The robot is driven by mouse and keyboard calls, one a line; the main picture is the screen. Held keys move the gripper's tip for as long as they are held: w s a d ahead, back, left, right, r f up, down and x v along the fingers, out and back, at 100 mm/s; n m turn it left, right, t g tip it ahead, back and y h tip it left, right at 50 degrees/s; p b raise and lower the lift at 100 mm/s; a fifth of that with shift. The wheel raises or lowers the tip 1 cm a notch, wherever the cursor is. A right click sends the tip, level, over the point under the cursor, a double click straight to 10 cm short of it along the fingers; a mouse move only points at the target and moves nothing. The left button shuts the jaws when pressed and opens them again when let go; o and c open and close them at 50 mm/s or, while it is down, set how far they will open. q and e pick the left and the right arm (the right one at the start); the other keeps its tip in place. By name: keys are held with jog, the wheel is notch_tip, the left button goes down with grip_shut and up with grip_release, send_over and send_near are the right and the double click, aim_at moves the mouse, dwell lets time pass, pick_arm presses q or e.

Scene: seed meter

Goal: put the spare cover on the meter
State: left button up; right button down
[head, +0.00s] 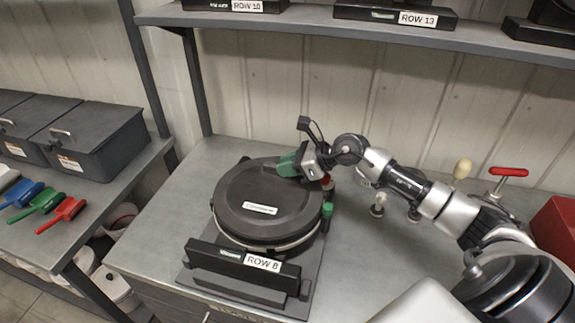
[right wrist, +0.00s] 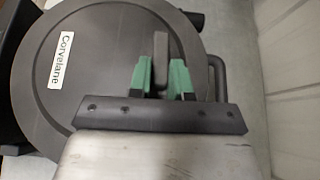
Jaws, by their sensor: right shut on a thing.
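The round dark cover (head: 245,190) with a white Corvelane label lies over the top of the meter (head: 218,262), whose front carries a ROW 8 label. A pale ring shows under the cover's front edge; I cannot tell whether the cover is fully seated. My right gripper (head: 285,165) is at the cover's far right part. In the right wrist view, its green fingers (right wrist: 161,80) stand on either side of a raised grey grip (right wrist: 162,48) on the cover (right wrist: 100,75) and are shut on it. My left gripper is not in view.
A green knob (head: 327,210) stands at the meter's right side. A red-handled tool (head: 508,172) and a red box (head: 556,228) are at the bench's right. A shelf (head: 300,22) with more units runs above. Black boxes (head: 95,140) and coloured scoops (head: 45,203) are on the left bench.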

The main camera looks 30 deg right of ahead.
jog(key=shift+f+b, duration=0.35)
jog(key=shift+b, duration=0.2)
dwell(1.0)
dwell(0.4)
jog(key=c, duration=1)
grip_release()
jog(key=shift+o, duration=0.2)
jog(key=shift+c, duration=0.5)
jog(key=shift+r+p, duration=2.9)
jog(key=shift+r, duration=1.85)
